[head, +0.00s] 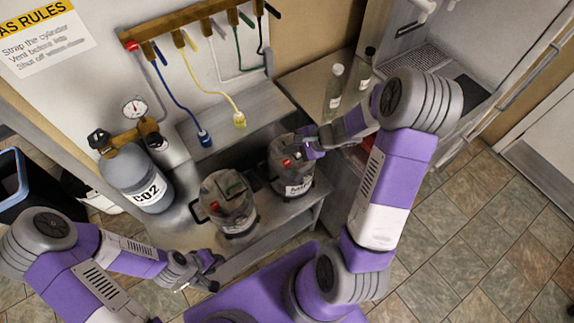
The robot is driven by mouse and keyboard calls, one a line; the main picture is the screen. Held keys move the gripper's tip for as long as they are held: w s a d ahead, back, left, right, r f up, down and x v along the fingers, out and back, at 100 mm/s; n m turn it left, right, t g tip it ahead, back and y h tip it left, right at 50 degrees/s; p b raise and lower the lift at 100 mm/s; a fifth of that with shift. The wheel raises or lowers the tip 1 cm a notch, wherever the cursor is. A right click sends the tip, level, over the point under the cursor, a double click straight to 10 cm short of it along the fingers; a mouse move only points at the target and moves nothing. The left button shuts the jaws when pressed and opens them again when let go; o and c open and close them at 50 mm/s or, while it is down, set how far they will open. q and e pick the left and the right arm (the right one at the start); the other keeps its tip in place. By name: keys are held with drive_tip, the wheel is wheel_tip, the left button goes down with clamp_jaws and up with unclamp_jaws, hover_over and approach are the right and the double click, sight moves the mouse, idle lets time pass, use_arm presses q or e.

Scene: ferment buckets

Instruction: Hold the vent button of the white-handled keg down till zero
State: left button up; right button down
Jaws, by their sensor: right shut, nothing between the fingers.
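Two grey kegs stand side by side on the low shelf. The left keg (232,217) has a red button (214,206) and a green piece on its lid. The right keg (291,184) has a red button (287,163) and a white label with dark letters. I cannot make out a white handle on either; the right keg's top is partly hidden by my gripper. My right gripper (306,148) is shut and empty at the right keg's lid, just right of its red button; contact cannot be told. My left gripper (212,273) is open and empty, below the left keg.
A CO2 cylinder (139,181) with a gauge (135,107) stands left of the kegs. Coloured hoses hang from a wall rail (190,13), with blue and yellow connectors at their ends. Two bottles (334,90) stand on the counter at the back right. Open tiled floor lies right.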

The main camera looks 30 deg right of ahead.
sight(290, 163)
wheel_tip(290, 163, down, 4)
drive_tip(key=b, duration=0.2)
drive_tip(key=shift+r+b, duration=0.1)
drive_tip(key=shift+b, duration=0.3)
drive_tip(key=shift+f+b, duration=0.25)
drive_tip(key=shift+b, duration=0.05)
idle(1.3)
drive_tip(key=shift+f+b, duration=0.4)
drive_tip(key=shift+b, duration=0.2)
drive_tip(key=shift+f+b, duration=0.6)
drive_tip(key=shift+b, duration=0.05)
idle(0.6)
drive_tip(key=shift+r, duration=0.1)
idle(0.8)
drive_tip(key=shift+r+p, duration=0.75)
drive_tip(key=shift+r, duration=0.2)
